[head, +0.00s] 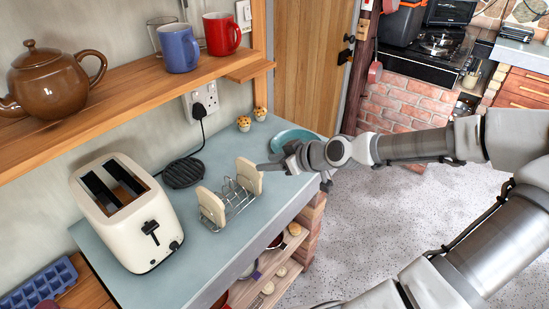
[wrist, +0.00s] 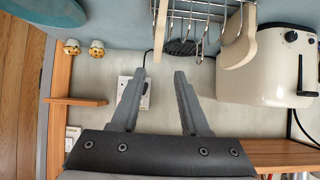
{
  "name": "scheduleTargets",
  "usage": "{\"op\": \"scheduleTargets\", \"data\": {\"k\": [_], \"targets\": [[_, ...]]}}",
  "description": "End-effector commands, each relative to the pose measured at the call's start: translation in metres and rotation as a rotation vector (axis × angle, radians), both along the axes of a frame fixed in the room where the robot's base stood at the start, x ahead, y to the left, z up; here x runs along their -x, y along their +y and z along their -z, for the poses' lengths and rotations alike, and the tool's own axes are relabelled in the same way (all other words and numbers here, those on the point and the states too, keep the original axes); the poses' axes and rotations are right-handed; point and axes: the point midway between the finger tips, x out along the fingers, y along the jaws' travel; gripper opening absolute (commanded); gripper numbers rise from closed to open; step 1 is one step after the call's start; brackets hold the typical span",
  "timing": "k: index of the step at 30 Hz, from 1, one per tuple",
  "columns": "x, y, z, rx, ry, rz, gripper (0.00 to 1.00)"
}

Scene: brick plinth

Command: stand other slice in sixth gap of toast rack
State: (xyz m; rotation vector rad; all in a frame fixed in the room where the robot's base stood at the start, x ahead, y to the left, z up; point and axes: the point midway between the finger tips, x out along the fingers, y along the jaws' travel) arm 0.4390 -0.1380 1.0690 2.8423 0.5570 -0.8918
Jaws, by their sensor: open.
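The wire toast rack (head: 233,196) stands on the blue-grey counter beside the toaster. One pale bread slice (head: 211,207) stands upright at its near end. The other slice (head: 249,177) stands upright at its far end, beside my gripper (head: 268,169). In the wrist view, the rack (wrist: 196,20) is at the top, with the far-end slice (wrist: 159,32) edge-on and the near-end slice (wrist: 241,42) to its right. My gripper (wrist: 156,74) is open; its fingertips lie either side of the far-end slice's line, with no contact visible. The exact gap numbers are unclear.
A cream toaster (head: 133,214) stands left of the rack. A black coiled cord or mat (head: 184,173) lies behind it. A teal plate (head: 295,138) and two small muffin-like items (head: 251,119) are farther back. A wooden shelf (head: 130,88) with teapot and mugs overhangs the counter.

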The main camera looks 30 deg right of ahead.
Motion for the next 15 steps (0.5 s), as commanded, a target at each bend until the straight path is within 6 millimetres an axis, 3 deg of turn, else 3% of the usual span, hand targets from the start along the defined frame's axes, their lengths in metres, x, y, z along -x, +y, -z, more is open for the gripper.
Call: {"op": "scheduleTargets", "data": {"k": [15], "targets": [[0.0114, -0.0044, -0.0085, 0.002, -0.001, -0.001, 0.45]]}}
